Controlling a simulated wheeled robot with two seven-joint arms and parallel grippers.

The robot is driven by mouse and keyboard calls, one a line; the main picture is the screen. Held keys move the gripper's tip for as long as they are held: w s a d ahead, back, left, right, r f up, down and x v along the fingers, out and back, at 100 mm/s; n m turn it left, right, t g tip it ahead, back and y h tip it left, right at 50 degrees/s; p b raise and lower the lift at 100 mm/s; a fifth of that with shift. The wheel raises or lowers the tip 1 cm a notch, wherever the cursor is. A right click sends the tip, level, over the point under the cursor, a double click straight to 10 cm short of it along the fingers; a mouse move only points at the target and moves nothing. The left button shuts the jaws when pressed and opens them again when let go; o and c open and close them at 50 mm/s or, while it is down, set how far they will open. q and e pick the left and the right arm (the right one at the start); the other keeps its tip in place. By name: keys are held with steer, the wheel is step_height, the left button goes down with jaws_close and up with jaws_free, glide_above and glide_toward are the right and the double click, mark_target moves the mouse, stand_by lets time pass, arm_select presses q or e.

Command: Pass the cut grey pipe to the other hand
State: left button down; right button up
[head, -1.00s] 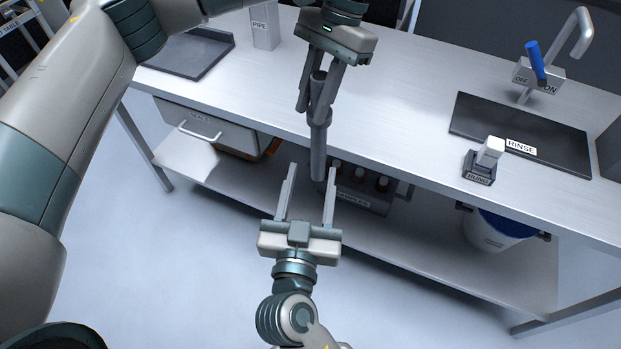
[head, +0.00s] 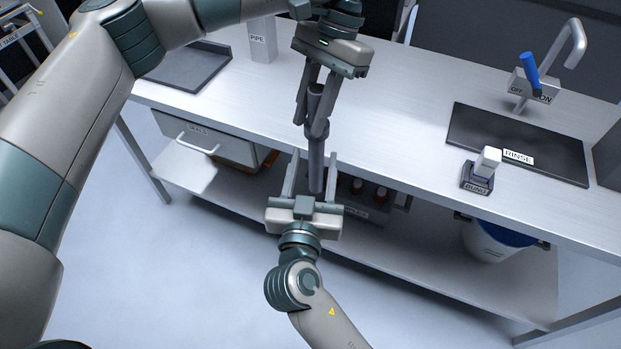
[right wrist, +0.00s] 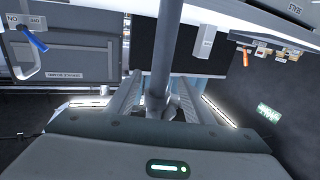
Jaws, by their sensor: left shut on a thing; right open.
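The cut grey pipe (head: 316,150) hangs roughly upright in front of the bench. My left gripper (head: 315,122) is above and shut on its upper part. My right gripper (head: 312,172) is below, open, with its fingers pointing up on either side of the pipe's lower end. In the right wrist view the pipe (right wrist: 167,50) runs down between the open fingers of my right gripper (right wrist: 158,98). I cannot tell whether either right finger touches the pipe.
The steel bench (head: 400,120) stands behind the pipe. On it are a dark tray (head: 185,68), a holder labelled PIPE (head: 262,45), a RINSE mat (head: 555,155), a tap (head: 570,45) and a small BUNG stand (head: 477,180). A drawer (head: 215,145) hangs under its left part.

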mark_target(316, 152)
steer(key=shift+w+d, duration=0.2)
steer(key=shift+w, duration=2.4)
steer(key=shift+c, duration=0.6)
steer(key=c, duration=1)
arm_select(q)
steer(key=c, duration=1.4)
jaws_free()
arm_select(e)
jaws_close()
arm_select(q)
steer(key=shift+o, duration=0.2)
steer(key=v, duration=1.2)
